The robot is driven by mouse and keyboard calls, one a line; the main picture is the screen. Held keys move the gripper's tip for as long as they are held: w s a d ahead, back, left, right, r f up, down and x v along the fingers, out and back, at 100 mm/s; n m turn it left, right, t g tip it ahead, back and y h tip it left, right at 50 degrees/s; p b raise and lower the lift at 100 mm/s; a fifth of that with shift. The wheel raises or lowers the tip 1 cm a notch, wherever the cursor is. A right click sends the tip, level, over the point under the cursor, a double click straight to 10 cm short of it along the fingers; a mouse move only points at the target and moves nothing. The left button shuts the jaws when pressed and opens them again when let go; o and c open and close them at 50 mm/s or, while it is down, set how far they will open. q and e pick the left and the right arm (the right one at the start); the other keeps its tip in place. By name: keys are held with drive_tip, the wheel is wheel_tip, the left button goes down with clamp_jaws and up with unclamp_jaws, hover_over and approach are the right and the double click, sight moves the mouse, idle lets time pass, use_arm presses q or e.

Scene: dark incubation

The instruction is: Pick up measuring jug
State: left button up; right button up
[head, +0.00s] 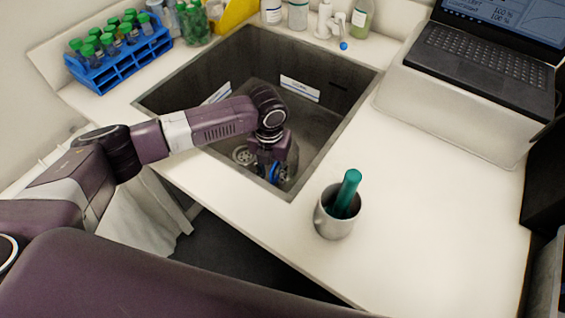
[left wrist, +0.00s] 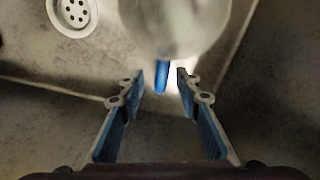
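In the left wrist view, what looks like the measuring jug (left wrist: 175,25) is a pale, see-through round vessel at the top, partly cut off by the frame. Its narrow blue handle (left wrist: 162,78) points toward me. My left gripper (left wrist: 160,84) is open, with one blue-padded finger on each side of the handle and a gap on both sides. In the head view my left gripper (head: 270,168) reaches down into the sink. There the arm and gripper hide most of the jug, and blue parts at the fingers are hard to tell apart. My right gripper is not in view.
The grey sink (head: 345,115) has steep walls close around the gripper. A metal cup (head: 334,224) with a green-handled item stands right of it.

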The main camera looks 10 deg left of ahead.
use_arm(q)
drive_tip(key=shift+f, duration=0.5)
clamp_jaws()
drive_tip(key=shift+r, duration=0.1)
